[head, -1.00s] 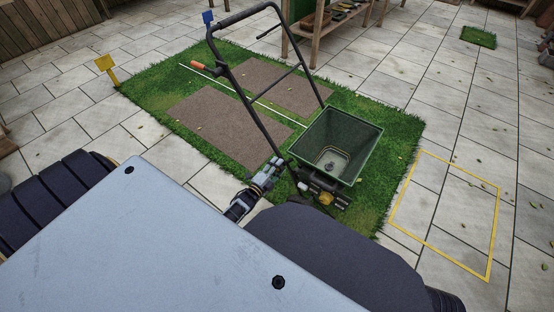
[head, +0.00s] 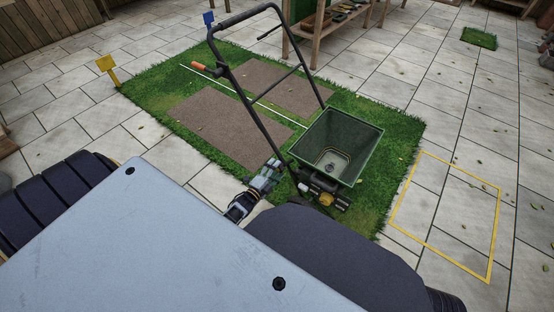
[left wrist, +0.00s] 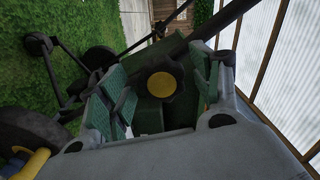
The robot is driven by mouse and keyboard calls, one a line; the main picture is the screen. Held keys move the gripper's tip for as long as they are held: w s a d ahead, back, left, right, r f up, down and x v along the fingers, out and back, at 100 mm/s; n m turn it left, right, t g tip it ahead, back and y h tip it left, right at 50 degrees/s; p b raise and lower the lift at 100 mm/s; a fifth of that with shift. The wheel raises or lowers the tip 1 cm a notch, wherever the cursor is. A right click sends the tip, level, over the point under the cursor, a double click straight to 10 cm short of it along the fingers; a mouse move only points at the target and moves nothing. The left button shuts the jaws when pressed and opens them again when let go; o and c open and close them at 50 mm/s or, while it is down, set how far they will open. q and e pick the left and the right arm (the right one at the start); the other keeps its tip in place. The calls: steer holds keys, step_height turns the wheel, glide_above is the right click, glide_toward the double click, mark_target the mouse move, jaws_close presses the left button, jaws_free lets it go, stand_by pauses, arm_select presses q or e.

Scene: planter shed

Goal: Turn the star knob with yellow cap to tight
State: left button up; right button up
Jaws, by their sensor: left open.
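In the left wrist view a round yellow cap on a dark knob (left wrist: 163,84) shows between my two fingers, in front of green parts of the spreader. My left gripper (left wrist: 165,95) is open around it, with a finger on each side. A gap shows on both sides, and I cannot tell whether either pad touches. In the head view my left gripper (head: 273,168) is at the lower end of the spreader's black handle (head: 255,108), left of the green hopper (head: 343,147). The knob cannot be made out there. My right gripper is not in view.
The spreader stands on a turf patch (head: 397,125) with brown soil panels. A yellow part (head: 326,199) sits low below the hopper. A yellow outlined rectangle (head: 443,250) marks the paving at right. A wooden bench (head: 318,30) stands behind. Paving at right is open.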

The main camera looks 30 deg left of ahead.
arm_select(q)
steer(key=s, duration=1)
steer(key=shift+s+a, duration=0.3)
stand_by(0.7)
